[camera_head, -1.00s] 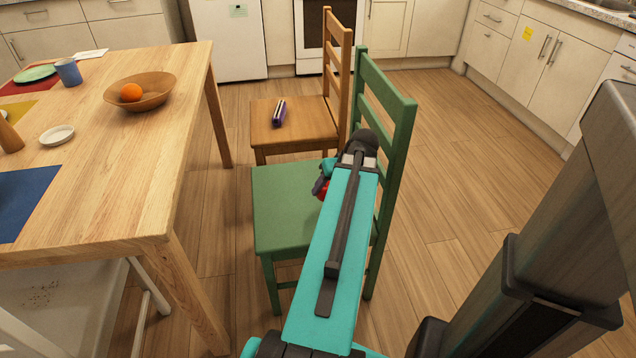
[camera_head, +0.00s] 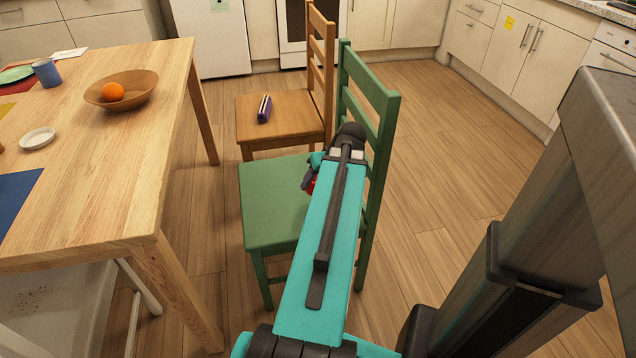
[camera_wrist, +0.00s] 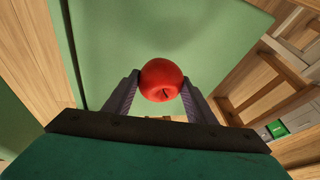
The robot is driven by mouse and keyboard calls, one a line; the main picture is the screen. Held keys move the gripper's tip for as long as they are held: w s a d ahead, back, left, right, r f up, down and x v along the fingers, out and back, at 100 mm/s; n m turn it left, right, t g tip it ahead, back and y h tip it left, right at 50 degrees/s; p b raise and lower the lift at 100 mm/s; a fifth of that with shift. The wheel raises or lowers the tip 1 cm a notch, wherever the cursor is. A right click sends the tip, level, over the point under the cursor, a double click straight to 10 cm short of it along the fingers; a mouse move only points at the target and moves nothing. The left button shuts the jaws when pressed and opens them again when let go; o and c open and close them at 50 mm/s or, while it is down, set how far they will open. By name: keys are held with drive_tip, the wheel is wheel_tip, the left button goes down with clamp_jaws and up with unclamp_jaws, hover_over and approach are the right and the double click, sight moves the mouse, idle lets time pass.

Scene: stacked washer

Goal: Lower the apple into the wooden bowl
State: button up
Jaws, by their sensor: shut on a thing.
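The red apple (camera_wrist: 161,80) is held between the two fingers of my gripper (camera_wrist: 158,88) in the wrist view, with the green chair seat behind it. In the head view my gripper (camera_head: 310,180) is over the green chair, and my arm hides most of it; only a sliver of red shows there. The wooden bowl (camera_head: 142,98) stands on the table at the upper left, well apart from my gripper. An orange (camera_head: 113,92) lies in the bowl.
The wooden table (camera_head: 120,190) fills the left. The green chair (camera_head: 265,205) stands under my arm, with a brown chair (camera_head: 285,118) behind it bearing a purple case (camera_head: 265,108). A white dish (camera_head: 38,138) and a blue cup (camera_head: 46,72) are on the table. Open floor lies right.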

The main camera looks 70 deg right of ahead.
drive_tip(key=shift+w+r+p, duration=0.45)
drive_tip(key=shift+w+r, duration=0.05)
drive_tip(key=shift+r, duration=0.05)
drive_tip(key=w+a+r+p, duration=0.1)
drive_tip(key=w+r+p, duration=0.8)
drive_tip(key=w, duration=1)
drive_tip(key=w+a+r+p, duration=0.2)
drive_tip(key=w+r+p, duration=0.7)
drive_tip(key=w+r, duration=0.5)
drive_tip(key=w+a+r+p, duration=0.2)
drive_tip(key=w+r+p, duration=0.7)
drive_tip(key=w, duration=1.6)
drive_tip(key=shift+w+a+r+p, duration=0.2)
drive_tip(key=shift+r+p, duration=0.1)
drive_tip(key=shift+r, duration=1.1)
drive_tip(key=shift+w, duration=0.1)
drive_tip(key=shift+w+d, duration=0.1)
drive_tip(key=shift+w, duration=0.2)
drive_tip(key=shift+f, duration=0.2)
